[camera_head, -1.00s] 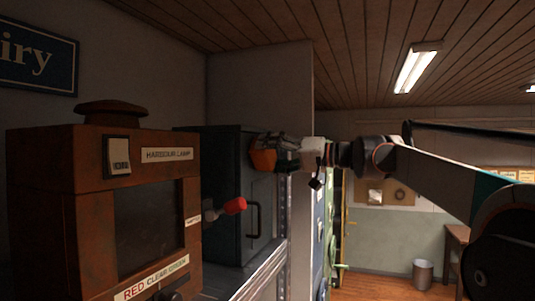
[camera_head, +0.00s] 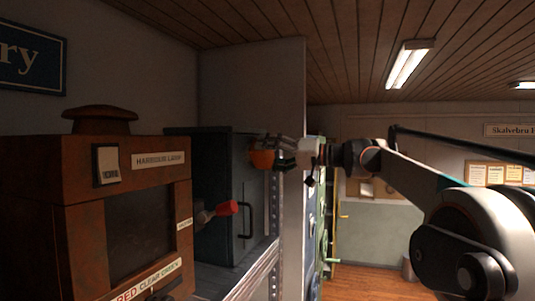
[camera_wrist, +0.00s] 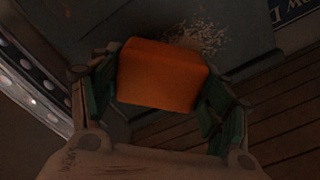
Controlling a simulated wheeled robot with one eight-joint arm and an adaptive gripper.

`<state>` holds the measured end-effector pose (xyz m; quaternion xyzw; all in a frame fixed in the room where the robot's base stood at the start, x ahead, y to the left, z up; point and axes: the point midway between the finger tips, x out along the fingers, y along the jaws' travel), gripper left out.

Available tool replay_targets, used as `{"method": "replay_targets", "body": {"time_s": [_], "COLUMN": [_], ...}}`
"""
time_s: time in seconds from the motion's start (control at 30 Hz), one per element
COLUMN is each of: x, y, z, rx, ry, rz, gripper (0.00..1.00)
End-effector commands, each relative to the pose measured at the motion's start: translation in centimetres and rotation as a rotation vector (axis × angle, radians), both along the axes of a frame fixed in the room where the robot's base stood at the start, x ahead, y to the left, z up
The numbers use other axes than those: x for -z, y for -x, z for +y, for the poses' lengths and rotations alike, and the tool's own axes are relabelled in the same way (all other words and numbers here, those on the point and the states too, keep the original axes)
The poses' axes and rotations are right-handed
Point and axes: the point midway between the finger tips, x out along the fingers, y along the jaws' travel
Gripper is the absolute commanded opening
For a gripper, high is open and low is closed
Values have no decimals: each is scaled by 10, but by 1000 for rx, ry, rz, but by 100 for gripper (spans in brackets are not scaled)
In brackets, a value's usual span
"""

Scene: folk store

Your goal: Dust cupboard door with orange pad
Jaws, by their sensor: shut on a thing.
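The cupboard (camera_head: 210,185) is a dark grey-green box on a shelf, its door (camera_head: 250,185) facing right with a dark bar handle (camera_head: 245,221). My gripper (camera_head: 276,152) is shut on the orange pad (camera_head: 262,159), in front of the upper part of the door. In the wrist view the orange pad (camera_wrist: 160,76) sits between the green-lined fingers. A pale speckled dust patch (camera_wrist: 200,36) shows on the dark door surface just beyond the pad. I cannot tell whether the pad touches the door.
A rusty brown lamp box (camera_head: 100,200) stands at the left, nearer than the cupboard. A red-tipped lever (camera_head: 226,208) sticks out from its right side. A perforated metal shelf edge (camera_head: 255,270) runs below the cupboard. A grey wall panel (camera_head: 255,90) rises behind it.

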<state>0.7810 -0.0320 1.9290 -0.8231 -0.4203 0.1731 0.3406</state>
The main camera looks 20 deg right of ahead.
Motion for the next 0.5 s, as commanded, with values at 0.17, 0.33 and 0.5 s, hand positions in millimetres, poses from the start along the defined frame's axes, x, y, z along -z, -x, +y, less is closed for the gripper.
{"method": "replay_targets", "body": {"time_s": [0.17, 0.33, 0.5], "x": [-1, -2, -1], "y": [-11, -22, -30], "z": [-8, -16, -22], "rx": [0, 1, 1], "ry": [0, 0, -1], "rz": [0, 0, 0], "gripper": [51, 51, 51]}}
